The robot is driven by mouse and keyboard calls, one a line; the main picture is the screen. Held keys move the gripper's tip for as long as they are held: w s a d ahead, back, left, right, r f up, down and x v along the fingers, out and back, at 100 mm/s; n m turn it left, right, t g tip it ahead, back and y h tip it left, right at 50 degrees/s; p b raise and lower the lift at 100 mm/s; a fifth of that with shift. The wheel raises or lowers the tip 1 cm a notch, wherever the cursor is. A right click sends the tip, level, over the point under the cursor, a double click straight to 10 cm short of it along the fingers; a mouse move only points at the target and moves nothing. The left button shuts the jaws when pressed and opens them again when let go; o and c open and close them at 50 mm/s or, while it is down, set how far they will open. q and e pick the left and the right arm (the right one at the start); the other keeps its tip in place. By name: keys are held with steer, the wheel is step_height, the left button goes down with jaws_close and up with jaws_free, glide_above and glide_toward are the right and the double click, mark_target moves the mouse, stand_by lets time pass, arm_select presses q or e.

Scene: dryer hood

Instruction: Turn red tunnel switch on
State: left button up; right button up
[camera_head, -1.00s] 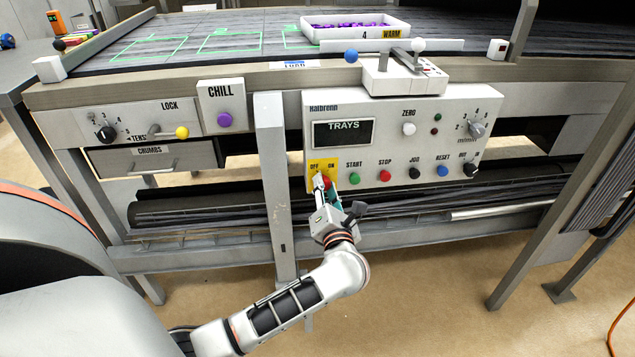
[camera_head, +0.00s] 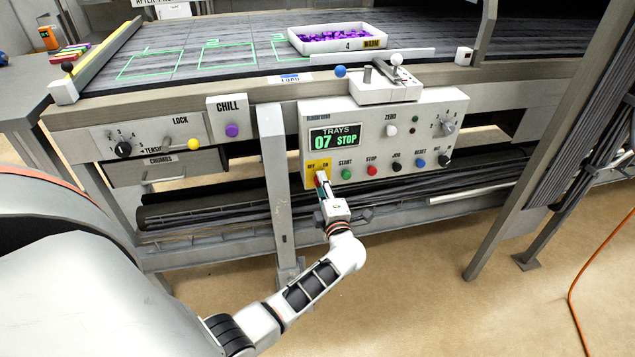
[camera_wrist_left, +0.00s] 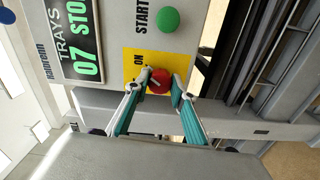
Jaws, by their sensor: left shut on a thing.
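The red tunnel switch (camera_wrist_left: 158,82) sits on a yellow plate (camera_head: 319,168) at the lower left of the white control panel. The plate carries the words OFF and ON. My left gripper (camera_head: 322,181) is at the switch, and in the left wrist view its two fingers (camera_wrist_left: 160,84) are closed around the red knob from both sides. The fingers partly hide the knob and the OFF side of the plate. The panel's display (camera_head: 335,136) is lit and reads 07 STOP in green. My right gripper is not in view.
The green START button (camera_wrist_left: 168,20) is close beside the switch. The red STOP button (camera_head: 372,171) and several other knobs line the panel. A grey post (camera_head: 275,190) stands just left of the panel. A white tray of purple pieces (camera_head: 300,46) sits on the belt above.

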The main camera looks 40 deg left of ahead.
arm_select(q)
steer(key=shift+f+m+p, duration=0.15)
steer(key=shift+m+p, duration=0.45)
steer(key=shift+m, duration=0.4)
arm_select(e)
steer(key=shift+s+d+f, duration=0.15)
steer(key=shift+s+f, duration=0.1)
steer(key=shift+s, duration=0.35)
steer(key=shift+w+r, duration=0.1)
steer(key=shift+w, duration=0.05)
arm_select(q)
steer(key=o, duration=1.1)
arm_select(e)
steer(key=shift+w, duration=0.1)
arm_select(q)
steer(key=v, duration=1.2)
